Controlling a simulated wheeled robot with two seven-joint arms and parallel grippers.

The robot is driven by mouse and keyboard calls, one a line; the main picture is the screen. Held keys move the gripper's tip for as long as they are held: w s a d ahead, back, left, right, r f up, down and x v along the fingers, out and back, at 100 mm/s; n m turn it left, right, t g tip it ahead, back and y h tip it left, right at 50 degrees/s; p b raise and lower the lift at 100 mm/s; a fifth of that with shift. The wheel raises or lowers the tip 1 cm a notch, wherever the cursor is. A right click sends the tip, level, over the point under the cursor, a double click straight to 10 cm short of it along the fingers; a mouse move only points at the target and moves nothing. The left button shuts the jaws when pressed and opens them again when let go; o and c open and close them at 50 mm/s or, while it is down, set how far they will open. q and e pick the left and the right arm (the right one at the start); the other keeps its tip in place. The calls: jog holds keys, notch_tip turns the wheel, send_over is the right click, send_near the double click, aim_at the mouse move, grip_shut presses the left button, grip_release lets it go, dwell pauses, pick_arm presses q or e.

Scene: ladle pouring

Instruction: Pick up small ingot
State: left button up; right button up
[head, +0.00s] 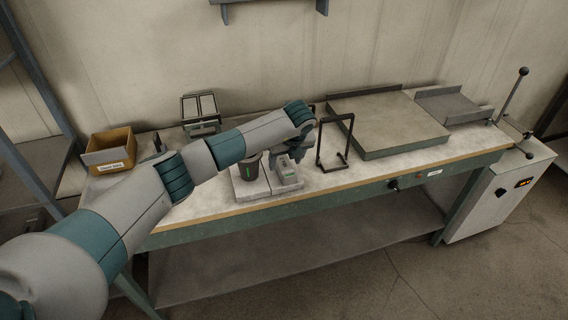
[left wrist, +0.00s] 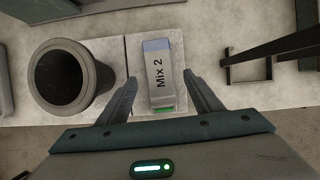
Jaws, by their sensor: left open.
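The small ingot (left wrist: 161,72) is a grey block with a label reading "Mix 2" and a green strip at its near end. It stands on a pale slab, and it also shows in the head view (head: 285,168). My left gripper (left wrist: 160,80) is open over it in the left wrist view, with one finger on each side and visible gaps between fingers and block. In the head view my left gripper (head: 291,155) is just above the block and partly hidden by its own wrist. My right gripper is not in view.
A dark round crucible (left wrist: 72,78) stands close to the left of the ingot. A black wire frame (head: 334,145) stands to the right. A cardboard box (head: 109,150) is at the table's left end, and a large flat plate (head: 385,122) lies at the right.

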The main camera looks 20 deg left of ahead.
pick_arm(q)
jog(key=shift+x, duration=0.9)
jog(key=shift+r, duration=0.1)
grip_shut()
jog(key=shift+r, duration=0.4)
notch_tip(320, 180, up, 3)
jog(key=b, duration=0.2)
jog(key=shift+d+r+b, duration=0.1)
jog(key=shift+d+b, duration=0.05)
jog(key=shift+b, duration=0.15)
jog(key=s+d+r+b, duration=0.4)
jog(key=d+r, duration=0.3)
jog(key=d, duration=0.3)
jog(key=shift+s, duration=0.85)
